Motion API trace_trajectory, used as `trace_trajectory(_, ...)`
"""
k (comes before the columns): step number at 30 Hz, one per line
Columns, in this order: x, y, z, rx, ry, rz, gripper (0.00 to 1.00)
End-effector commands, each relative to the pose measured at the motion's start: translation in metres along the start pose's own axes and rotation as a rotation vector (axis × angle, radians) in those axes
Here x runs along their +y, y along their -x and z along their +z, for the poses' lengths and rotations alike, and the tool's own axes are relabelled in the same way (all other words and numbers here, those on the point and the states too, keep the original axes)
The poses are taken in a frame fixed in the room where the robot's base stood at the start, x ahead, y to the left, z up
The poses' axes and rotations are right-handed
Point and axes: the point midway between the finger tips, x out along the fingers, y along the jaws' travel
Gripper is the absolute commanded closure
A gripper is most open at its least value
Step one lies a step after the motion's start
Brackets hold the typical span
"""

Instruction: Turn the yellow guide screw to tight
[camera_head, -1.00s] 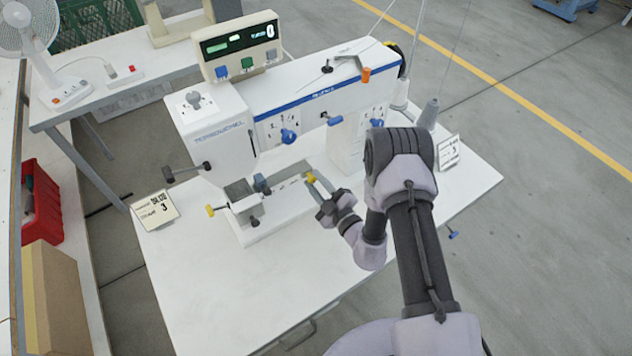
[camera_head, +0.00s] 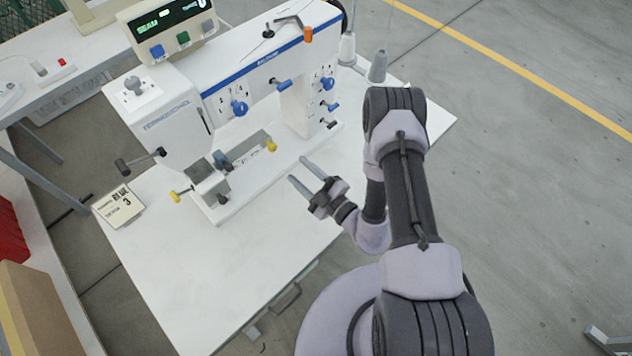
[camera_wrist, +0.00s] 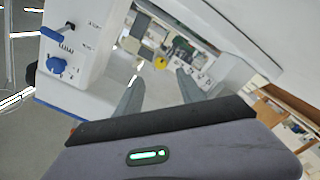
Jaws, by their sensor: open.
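One yellow knob (camera_head: 271,146) is at the right end of the grey bar on the press bed, and the other yellow knob (camera_head: 176,197) sticks out at the front left. I cannot tell from labels which is the guide screw. My gripper (camera_head: 297,170) is open and empty, to the lower right of the right-hand knob and apart from it, its fingers pointing toward the press. In the wrist view a yellow knob (camera_wrist: 160,63) shows beyond and between the two spread fingers (camera_wrist: 158,88).
Blue knobs (camera_head: 239,108) and a black-ended lever (camera_head: 140,160) stick out from the press. Thread cones (camera_head: 377,66) stand behind. The table's front is clear.

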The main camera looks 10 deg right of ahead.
Motion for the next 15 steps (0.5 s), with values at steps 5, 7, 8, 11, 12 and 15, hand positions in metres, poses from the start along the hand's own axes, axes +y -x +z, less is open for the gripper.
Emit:
trace_trajectory(5,0.002,0.047,0.001,-0.006,-0.004,0.005,0.54)
trace_trajectory(7,0.001,0.058,0.001,-0.004,-0.001,0.003,0.54)
trace_trajectory(8,0.001,0.061,0.0,-0.002,-0.001,0.003,0.54)
trace_trajectory(11,0.001,0.068,0.0,0.0,-0.001,0.002,0.54)
trace_trajectory(12,0.0,0.069,-0.001,0.002,-0.001,0.002,0.54)
trace_trajectory(15,0.0,0.069,-0.001,0.003,0.0,0.001,0.54)
